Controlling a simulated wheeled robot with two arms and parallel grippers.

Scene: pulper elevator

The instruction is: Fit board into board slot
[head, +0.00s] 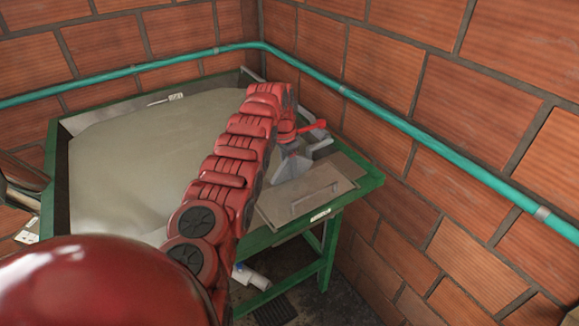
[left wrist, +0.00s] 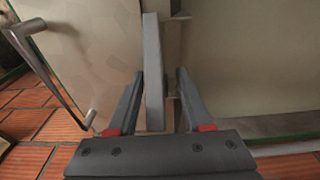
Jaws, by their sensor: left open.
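A narrow grey board (left wrist: 152,65) shows edge-on in the left wrist view, running lengthwise between the fingers of my left gripper (left wrist: 160,74). The fingers are open and stand on both sides of it, with a wider gap on the right. In the head view, my left gripper (head: 303,150) is at the right end of the tank, over a grey piece (head: 290,168) that seems to be the board. A pale strip with small dark ledges (left wrist: 172,45) lies just right of the board; I cannot tell if it is the slot. My right gripper is not in view.
A green-framed tank (head: 95,118) with grey-beige contents fills the left. A flat lid with a handle (head: 315,198) lies at its front right; the handle is also in the left wrist view (left wrist: 45,72). Brick walls and a teal pipe (head: 400,120) stand close behind and right.

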